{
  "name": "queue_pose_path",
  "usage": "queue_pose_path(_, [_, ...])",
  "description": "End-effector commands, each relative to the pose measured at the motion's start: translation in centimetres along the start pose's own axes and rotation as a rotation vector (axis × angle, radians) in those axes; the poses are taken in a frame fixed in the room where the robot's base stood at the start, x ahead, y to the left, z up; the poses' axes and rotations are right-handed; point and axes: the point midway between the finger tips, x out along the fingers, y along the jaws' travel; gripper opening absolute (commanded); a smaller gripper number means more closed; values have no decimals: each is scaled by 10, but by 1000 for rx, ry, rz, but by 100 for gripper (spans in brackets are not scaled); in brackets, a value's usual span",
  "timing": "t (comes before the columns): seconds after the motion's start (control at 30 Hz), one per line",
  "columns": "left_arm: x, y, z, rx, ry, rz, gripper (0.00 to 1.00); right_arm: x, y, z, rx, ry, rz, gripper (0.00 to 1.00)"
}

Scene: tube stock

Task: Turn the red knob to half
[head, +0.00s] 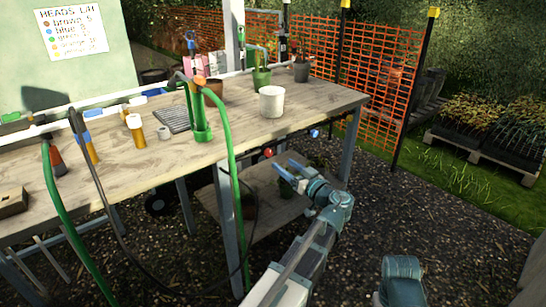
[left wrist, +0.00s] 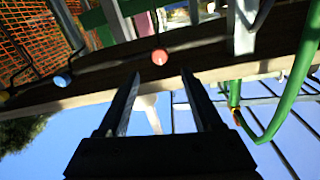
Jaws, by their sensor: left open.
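Any dial mark on the knob is too small to read. My right gripper is not in view.
A blue knob (head: 314,133) is on the same edge, right of the red one; it also shows in the left wrist view (left wrist: 62,80). A green hose (head: 232,170) hangs left of the gripper. A lower shelf (head: 262,190) lies under the bench. Gravel to the right is open.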

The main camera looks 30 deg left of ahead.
Motion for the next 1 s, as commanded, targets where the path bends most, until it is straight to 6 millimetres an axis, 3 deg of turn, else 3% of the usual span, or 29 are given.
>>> queue_pose_path(0.2, [44,1,0,0,-1,-3,67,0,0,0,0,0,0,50])
queue_pose_path(0.4, [67,1,0,0,-1,-1,67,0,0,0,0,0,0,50])
queue_pose_path(0.87, [76,0,0,0,-1,1,67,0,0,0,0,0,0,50])
queue_pose_path(1.0, [76,0,0,0,-1,1,43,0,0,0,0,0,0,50])
